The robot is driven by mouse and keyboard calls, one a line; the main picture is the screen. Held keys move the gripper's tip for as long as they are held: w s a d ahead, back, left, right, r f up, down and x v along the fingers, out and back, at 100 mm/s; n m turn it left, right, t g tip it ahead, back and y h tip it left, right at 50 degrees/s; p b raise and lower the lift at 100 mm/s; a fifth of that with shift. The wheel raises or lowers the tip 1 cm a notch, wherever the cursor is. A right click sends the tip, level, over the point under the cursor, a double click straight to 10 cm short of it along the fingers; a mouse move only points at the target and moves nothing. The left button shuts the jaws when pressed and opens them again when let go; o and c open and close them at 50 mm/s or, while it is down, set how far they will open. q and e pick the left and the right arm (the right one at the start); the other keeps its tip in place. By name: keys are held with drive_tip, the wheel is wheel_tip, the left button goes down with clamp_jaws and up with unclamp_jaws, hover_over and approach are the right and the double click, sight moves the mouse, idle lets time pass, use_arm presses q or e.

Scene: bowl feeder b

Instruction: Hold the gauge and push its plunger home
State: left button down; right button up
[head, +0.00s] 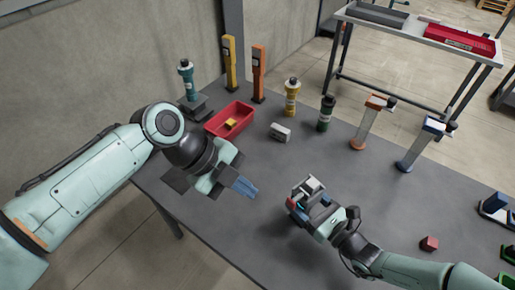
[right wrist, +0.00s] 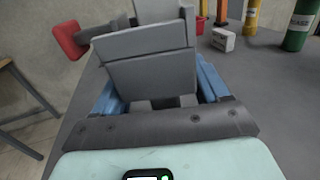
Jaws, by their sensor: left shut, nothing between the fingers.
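My right gripper (head: 307,197) is shut on the gauge (head: 311,184), a grey blocky body, and holds it over the front middle of the table. In the right wrist view the gauge (right wrist: 147,65) sits between the blue fingers. Its red plunger cap (right wrist: 70,42) sticks out at the left side on a dark stem, with a gap between cap and body. In the head view the cap shows only as a small red patch. My left gripper (head: 245,187) is shut and empty, left of the gauge and apart from it, its blue fingertips pointing towards it.
A red bin (head: 229,119) with a yellow block, a white box (head: 281,132), a yellow bottle (head: 292,97) and a green bottle (head: 326,113) stand behind. Two tilted stands (head: 368,122) are at the back right. A red cube (head: 429,243) lies right. The table between the grippers is clear.

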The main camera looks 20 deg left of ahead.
drive_tip(key=o, duration=0.3)
drive_tip(key=p+v, duration=0.1)
drive_tip(key=v, duration=1.9)
drive_tip(key=shift+s, duration=0.1)
drive_tip(key=shift+s+f, duration=0.1)
